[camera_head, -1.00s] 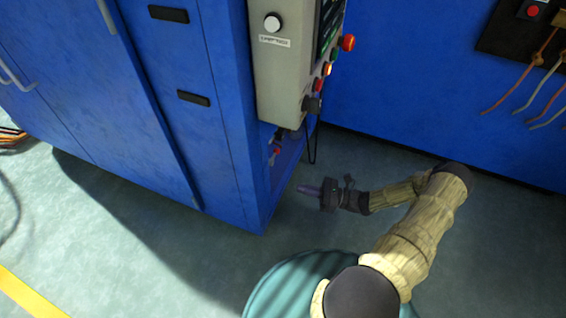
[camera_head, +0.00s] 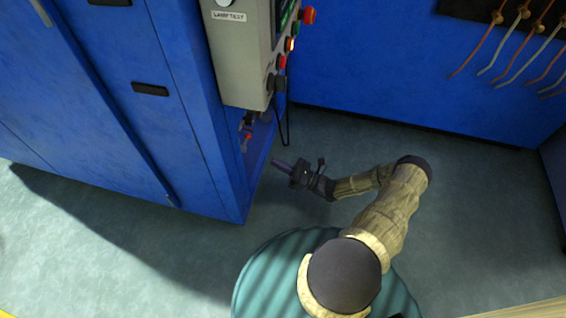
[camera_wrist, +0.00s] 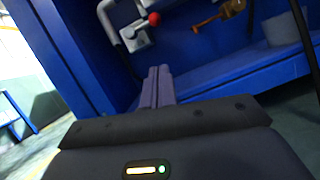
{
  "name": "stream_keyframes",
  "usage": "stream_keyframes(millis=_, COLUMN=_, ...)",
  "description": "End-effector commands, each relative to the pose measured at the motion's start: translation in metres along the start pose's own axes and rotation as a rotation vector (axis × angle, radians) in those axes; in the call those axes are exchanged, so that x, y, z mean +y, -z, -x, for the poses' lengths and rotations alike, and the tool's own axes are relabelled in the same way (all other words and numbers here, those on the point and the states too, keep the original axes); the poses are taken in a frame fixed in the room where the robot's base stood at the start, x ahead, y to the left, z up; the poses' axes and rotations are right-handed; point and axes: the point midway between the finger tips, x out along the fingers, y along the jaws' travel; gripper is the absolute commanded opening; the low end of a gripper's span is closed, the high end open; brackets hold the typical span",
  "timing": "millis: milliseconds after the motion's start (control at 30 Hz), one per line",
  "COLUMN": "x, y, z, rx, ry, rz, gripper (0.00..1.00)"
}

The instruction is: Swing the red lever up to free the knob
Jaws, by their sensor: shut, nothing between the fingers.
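The red-tipped lever (camera_head: 248,137) is low in the open recess of the blue cabinet, below the grey control box. In the wrist view its red ball end (camera_wrist: 154,19) and grey metal arm (camera_wrist: 133,31) show near the top, ahead of and slightly left of my fingertips. My gripper (camera_head: 275,161) is shut and empty, pointing left towards the recess. In the wrist view its closed fingers (camera_wrist: 158,72) lie below the red ball, apart from it. Which part is the knob I cannot tell; a brass-coloured fitting (camera_wrist: 231,9) shows right of the lever.
The grey control box (camera_head: 238,60) with its buttons overhangs the recess. A black cable (camera_head: 286,125) hangs at the recess's right side. The blue cabinet side (camera_head: 225,180) stands left of my gripper. The floor (camera_head: 480,200) to the right is clear. Hoses hang on the back wall.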

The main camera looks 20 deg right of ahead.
Motion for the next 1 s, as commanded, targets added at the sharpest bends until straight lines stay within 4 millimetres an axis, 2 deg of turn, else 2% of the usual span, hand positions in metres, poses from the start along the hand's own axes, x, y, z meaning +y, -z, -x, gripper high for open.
stream_keyframes(millis=33, x=0.001, y=-0.002, z=-0.011, rx=-0.001, ry=-0.002, rz=-0.002, gripper=0.00)
stream_keyframes(millis=367, x=0.000, y=-0.001, z=-0.067, rx=0.000, ry=0.001, rz=-0.001, gripper=0.00)
stream_keyframes(millis=400, x=0.000, y=-0.011, z=-0.072, rx=-0.001, ry=0.003, rz=0.002, gripper=0.00)
stream_keyframes(millis=500, x=0.000, y=-0.021, z=-0.082, rx=0.000, ry=0.003, rz=0.003, gripper=0.00)
stream_keyframes(millis=700, x=-0.001, y=-0.029, z=-0.092, rx=0.001, ry=0.004, rz=0.001, gripper=0.00)
stream_keyframes(millis=1000, x=-0.001, y=-0.029, z=-0.092, rx=0.000, ry=0.003, rz=0.001, gripper=0.00)
